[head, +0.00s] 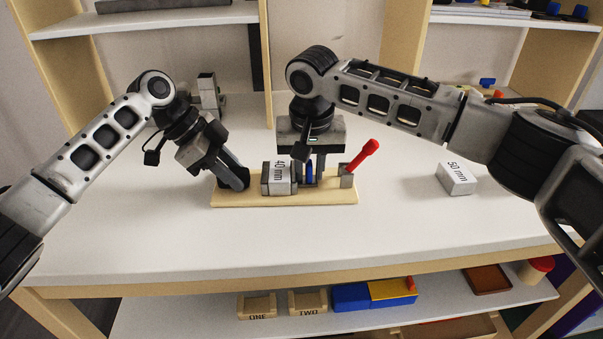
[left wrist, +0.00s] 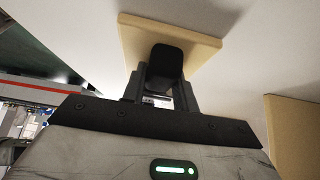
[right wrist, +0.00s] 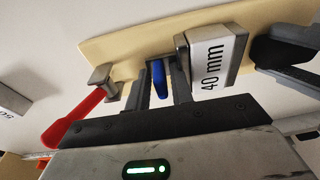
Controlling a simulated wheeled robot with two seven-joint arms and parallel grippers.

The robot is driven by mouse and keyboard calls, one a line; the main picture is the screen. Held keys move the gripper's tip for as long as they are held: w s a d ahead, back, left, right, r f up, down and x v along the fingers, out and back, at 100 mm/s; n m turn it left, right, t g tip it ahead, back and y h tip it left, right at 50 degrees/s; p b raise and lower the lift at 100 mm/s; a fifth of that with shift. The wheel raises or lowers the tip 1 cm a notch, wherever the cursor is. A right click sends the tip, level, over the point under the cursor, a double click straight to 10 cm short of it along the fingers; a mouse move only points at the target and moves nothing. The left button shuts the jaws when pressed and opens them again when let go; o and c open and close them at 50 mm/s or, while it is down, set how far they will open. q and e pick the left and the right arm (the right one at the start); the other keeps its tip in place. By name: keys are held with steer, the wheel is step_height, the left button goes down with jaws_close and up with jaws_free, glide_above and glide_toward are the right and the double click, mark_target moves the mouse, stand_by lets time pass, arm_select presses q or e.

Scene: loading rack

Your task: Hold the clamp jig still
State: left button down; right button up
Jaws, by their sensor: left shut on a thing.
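The clamp jig (head: 285,199) is a light wooden base on the table. A grey block marked 40 mm (head: 277,180) stands on it, and a red-handled lever (head: 363,155) rises at its right end. My left gripper (head: 238,182) is shut on a black upright piece at the jig's left end, which also shows in the left wrist view (left wrist: 164,66). My right gripper (head: 309,178) points down over the jig, its fingers apart on either side of a blue piece (right wrist: 158,78), right of the 40 mm block. Gaps show between fingers and blue piece.
A grey block marked 50 mm (head: 457,179) lies on the table to the right. A grey device (head: 208,95) stands behind my left arm. The table front is clear.

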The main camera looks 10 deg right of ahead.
mark_target(310, 161)
arm_select(q)
steer(key=shift+s+f, duration=0.1)
steer(key=shift+f, duration=0.05)
arm_select(e)
steer(key=shift+a, duration=0.1)
steer(key=shift+r, duration=2.45)
arm_select(q)
steer(key=c, duration=1)
jaws_free()
